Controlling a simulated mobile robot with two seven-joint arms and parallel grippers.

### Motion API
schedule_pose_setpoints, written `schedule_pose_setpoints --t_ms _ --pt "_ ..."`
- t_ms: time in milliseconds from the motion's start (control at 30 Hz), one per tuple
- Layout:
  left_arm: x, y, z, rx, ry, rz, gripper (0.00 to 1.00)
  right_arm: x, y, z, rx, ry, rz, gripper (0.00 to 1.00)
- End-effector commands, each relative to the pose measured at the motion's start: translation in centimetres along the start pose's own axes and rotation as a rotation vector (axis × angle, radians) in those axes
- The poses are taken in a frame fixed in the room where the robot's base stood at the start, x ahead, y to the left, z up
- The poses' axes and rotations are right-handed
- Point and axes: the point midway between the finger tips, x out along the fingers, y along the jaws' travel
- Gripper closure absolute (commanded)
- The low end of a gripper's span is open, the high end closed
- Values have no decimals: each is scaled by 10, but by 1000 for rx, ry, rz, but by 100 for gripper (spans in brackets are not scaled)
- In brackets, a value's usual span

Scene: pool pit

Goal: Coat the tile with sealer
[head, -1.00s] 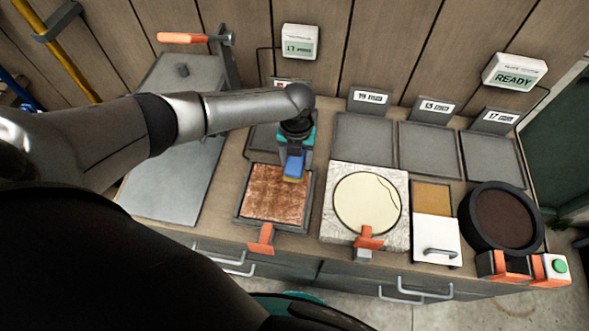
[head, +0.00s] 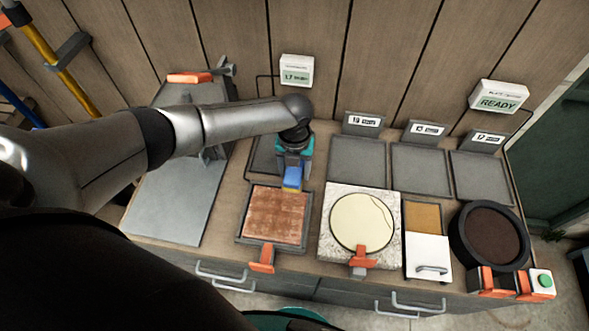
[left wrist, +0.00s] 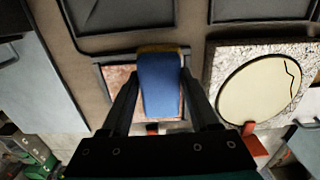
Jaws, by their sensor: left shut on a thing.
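The tile (head: 275,215) lies in a dark tray on the counter. Its surface is reddish brown and fairly even, with faint paler patches. My left gripper (head: 293,168) is shut on a blue block with a yellowish edge (head: 292,177), which looks like a sponge applicator. The block is over the tile's back edge toward the right; I cannot tell if it touches. In the left wrist view the blue block (left wrist: 160,85) sits between the fingers and hides much of the tile (left wrist: 118,78). My right gripper is not in view.
An orange clamp (head: 261,260) is at the tray's front. To the right are a stone slab with a cream disc (head: 360,222), a white lidded box (head: 428,256) and a round dark pan (head: 495,235). Grey plates (head: 357,160) with labels line the back. A grey panel (head: 172,205) lies left.

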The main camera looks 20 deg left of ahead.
Motion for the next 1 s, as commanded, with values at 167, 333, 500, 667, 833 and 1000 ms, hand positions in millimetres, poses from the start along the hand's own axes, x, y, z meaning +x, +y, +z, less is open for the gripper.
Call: schedule_pose_setpoints --t_ms 167,333,500,667,833,1000 --pt "-6 0 0 0 0 0 100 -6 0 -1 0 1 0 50" --pt "-6 0 0 0 0 0 100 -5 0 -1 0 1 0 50" --pt "-14 0 0 0 0 0 100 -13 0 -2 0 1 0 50" --pt "-30 0 0 -1 0 0 100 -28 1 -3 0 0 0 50" --pt "-37 0 0 -1 0 0 100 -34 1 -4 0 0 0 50" --pt "-35 0 0 -1 0 0 100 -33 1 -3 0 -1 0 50"
